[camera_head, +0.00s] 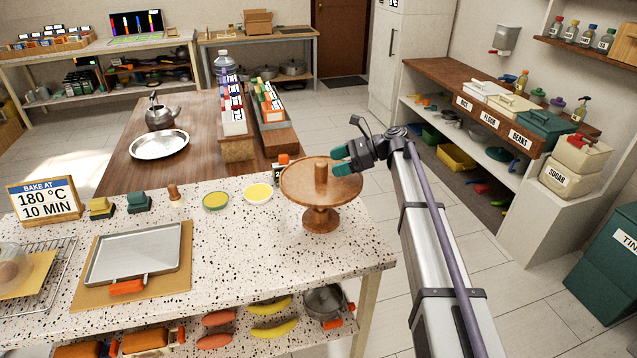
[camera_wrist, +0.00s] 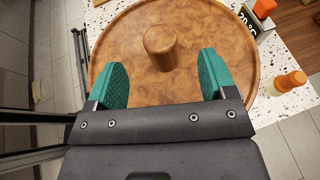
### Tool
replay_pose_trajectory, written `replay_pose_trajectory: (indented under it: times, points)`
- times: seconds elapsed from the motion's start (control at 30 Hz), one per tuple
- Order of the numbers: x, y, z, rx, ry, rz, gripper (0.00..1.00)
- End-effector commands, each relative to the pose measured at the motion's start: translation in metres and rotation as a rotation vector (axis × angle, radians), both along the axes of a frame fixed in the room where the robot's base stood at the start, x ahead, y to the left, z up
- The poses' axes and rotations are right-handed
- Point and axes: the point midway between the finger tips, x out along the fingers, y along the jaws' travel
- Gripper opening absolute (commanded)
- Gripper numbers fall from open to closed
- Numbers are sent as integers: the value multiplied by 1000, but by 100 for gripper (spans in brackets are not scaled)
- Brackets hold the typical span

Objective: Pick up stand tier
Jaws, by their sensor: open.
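The stand tier (camera_head: 306,190) is a round brown wooden plate on a short foot, with an upright wooden knob (camera_head: 321,170) at its centre. It stands near the right end of the speckled counter. In the wrist view the plate (camera_wrist: 130,45) fills most of the upper part, and the knob (camera_wrist: 162,47) rises between and beyond the fingertips. My gripper (camera_head: 344,160) has teal fingers and is at the right side of the plate, close to the knob. In the wrist view my gripper (camera_wrist: 166,78) is open, with nothing between its fingers.
A metal tray (camera_head: 134,255) lies farther left. Open floor lies right of the counter.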

Motion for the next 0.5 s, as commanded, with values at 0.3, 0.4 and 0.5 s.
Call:
replay_pose_trajectory:
  times: [0.3,0.4,0.5]
  points:
    - [-2,23,-15,-1,-2,1,77]
    - [-4,41,-25,-1,-2,1,77]
    - [-5,53,-28,-1,-1,-1,77]
